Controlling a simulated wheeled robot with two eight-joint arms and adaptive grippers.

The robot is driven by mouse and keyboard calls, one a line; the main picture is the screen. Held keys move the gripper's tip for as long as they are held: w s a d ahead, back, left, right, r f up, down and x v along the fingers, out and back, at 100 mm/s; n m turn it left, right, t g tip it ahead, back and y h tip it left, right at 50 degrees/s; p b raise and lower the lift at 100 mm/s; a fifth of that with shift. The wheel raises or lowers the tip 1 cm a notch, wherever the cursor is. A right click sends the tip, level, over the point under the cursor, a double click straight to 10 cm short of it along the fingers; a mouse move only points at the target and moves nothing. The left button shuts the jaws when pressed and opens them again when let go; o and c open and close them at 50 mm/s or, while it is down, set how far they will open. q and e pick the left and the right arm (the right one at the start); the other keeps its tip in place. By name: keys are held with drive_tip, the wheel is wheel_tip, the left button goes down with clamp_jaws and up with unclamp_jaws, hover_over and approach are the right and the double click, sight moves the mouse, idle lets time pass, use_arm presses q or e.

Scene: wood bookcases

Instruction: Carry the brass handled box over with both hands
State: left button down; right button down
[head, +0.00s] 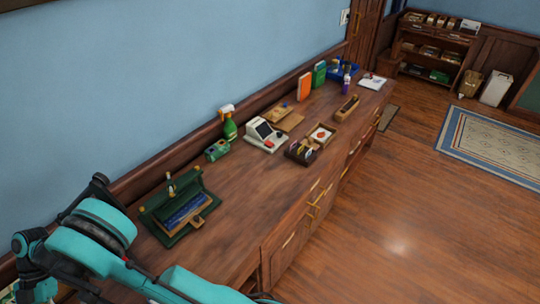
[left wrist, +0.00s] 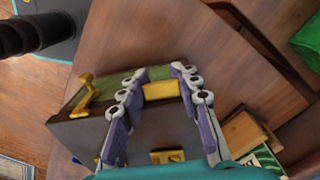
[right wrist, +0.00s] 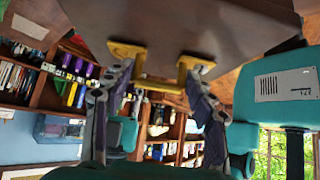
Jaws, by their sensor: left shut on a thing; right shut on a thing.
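The brass handled box shows close up in both wrist views. In the left wrist view its dark side (left wrist: 78,138) fills the lower middle, with a greenish top edge and a brass latch (left wrist: 167,156). One brass handle (left wrist: 160,90) lies between the fingers of my left gripper (left wrist: 158,88), which is shut on it. Another brass fitting (left wrist: 90,98) stands out at the left. In the right wrist view the dark box (right wrist: 190,25) is at the top, and my right gripper (right wrist: 160,84) is shut on its brass handle (right wrist: 160,86). The head view does not show the box.
In the head view a long wooden counter (head: 240,195) runs along the blue wall. It bears a green case (head: 160,232), a spray bottle (head: 229,128), a card terminal (head: 264,134) and small trays. Open floor (head: 400,220) lies to the right, with a rug (head: 495,145).

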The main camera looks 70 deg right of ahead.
use_arm(q)
drive_tip(key=shift+d+f, duration=0.1)
drive_tip(key=shift+f, duration=0.2)
use_arm(e)
drive_tip(key=shift+a+f, duration=0.1)
drive_tip(key=shift+f, duration=0.1)
use_arm(q)
drive_tip(key=c, duration=1.4)
unclamp_jaws()
use_arm(e)
drive_tip(key=c, duration=0.8)
unclamp_jaws()
drive_tip(key=shift+f, duration=0.1)
drive_tip(key=shift+c, duration=0.2)
use_arm(q)
drive_tip(key=o, duration=0.3)
use_arm(e)
drive_tip(key=o, duration=0.3)
use_arm(q)
drive_tip(key=shift+s+r, duration=0.1)
use_arm(e)
drive_tip(key=shift+s, duration=0.1)
use_arm(q)
drive_tip(key=shift+r, duration=0.5)
wheel_tip(320, 180, up, 11)
use_arm(e)
drive_tip(key=v, duration=1.2)
